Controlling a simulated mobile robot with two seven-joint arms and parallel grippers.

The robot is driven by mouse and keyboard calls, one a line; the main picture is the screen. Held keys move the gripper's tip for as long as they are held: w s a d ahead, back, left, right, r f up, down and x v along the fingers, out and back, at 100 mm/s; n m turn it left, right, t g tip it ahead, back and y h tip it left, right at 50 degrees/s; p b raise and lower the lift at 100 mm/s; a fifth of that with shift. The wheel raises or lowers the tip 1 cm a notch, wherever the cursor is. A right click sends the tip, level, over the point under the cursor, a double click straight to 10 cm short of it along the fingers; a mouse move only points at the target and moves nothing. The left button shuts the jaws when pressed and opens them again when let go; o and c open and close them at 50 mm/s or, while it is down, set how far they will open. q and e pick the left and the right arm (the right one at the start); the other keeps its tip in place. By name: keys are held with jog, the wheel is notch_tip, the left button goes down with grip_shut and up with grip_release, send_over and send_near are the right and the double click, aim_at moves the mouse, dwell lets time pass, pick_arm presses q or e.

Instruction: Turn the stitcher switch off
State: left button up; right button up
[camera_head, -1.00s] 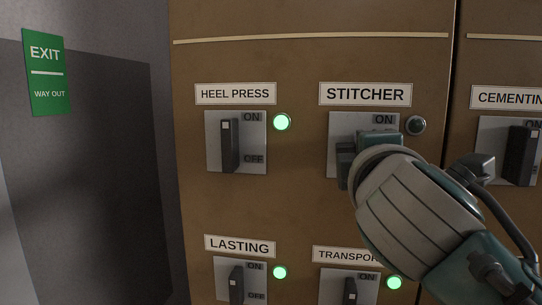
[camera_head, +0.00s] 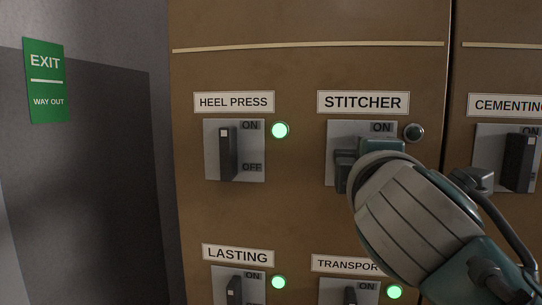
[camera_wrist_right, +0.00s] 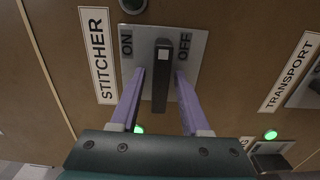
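The stitcher switch is a dark lever (camera_wrist_right: 161,85) on a grey plate (camera_wrist_right: 195,50) marked ON and OFF, under the STITCHER label (camera_head: 363,102). Its lamp (camera_head: 414,133) is dark. My right gripper (camera_wrist_right: 160,72) is at the switch, its two purple fingers open on either side of the lever, with small gaps visible in the right wrist view. In the head view my right gripper (camera_head: 360,168) and wrist cover much of the plate and lever. My left gripper is not in view.
The heel press switch (camera_head: 228,153) is to the left, its lamp (camera_head: 280,130) green. The lasting switch (camera_head: 235,290) and transport switch (camera_head: 350,295) are below, with green lamps. The cementing switch (camera_head: 520,160) is at right. A green exit sign (camera_head: 46,82) hangs far left.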

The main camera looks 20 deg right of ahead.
jog(key=shift+o, duration=0.2)
jog(key=shift+s+a, duration=0.1)
jog(key=b+v, duration=0.3)
jog(key=v, duration=0.6)
jog(key=shift+s, duration=0.3)
jog(key=shift+a, duration=0.1)
